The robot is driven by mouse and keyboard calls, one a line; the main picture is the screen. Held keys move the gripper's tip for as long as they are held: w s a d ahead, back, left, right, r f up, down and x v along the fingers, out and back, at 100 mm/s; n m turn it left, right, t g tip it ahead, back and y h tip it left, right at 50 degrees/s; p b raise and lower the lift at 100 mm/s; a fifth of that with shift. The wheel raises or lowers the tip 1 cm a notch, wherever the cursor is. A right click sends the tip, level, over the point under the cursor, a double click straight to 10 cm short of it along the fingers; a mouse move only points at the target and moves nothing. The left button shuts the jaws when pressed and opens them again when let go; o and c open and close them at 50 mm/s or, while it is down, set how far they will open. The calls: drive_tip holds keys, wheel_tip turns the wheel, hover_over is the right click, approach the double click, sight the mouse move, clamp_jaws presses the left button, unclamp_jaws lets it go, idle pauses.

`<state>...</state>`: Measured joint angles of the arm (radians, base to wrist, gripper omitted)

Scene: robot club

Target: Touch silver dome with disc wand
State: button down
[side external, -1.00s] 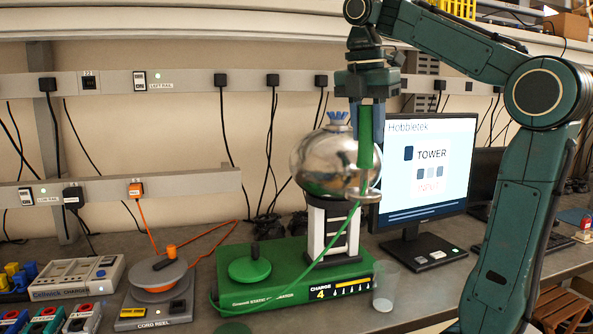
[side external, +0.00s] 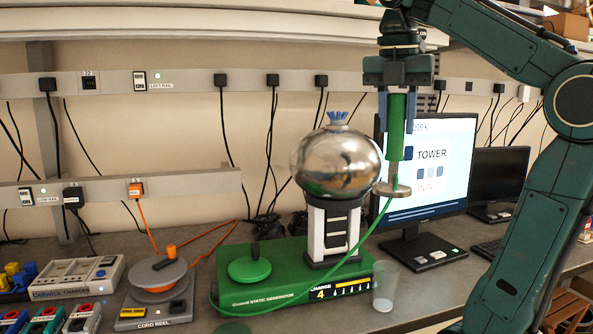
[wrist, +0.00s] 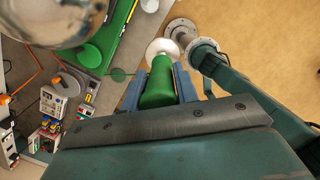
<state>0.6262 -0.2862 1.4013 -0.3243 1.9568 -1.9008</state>
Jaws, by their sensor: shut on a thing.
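The silver dome (side external: 337,162) is a shiny globe on a white and black column above a green base (side external: 290,285). It also shows at the upper left of the wrist view (wrist: 62,18). My gripper (side external: 396,118) is shut on the green handle of the disc wand (side external: 396,140), which hangs upright with its metal disc (side external: 391,189) at the bottom. The disc is right of the dome's lower right side. In the wrist view the disc (wrist: 162,50) and dome are clearly apart. A green cable runs from the wand to the base.
A clear cup (side external: 385,288) stands right of the base. A monitor (side external: 428,165) is behind the wand. A cord reel (side external: 160,285) and a charger (side external: 77,277) are at the left. A green knob disc (side external: 250,268) sits on the base's left part.

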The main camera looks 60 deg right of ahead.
drive_tip(key=w+d, duration=0.5)
idle(0.7)
drive_tip(key=shift+w+d, duration=1.1)
idle(2.5)
drive_tip(key=s+a, duration=0.5)
idle(1.1)
idle(0.3)
drive_tip(key=shift+w+d, duration=1.95)
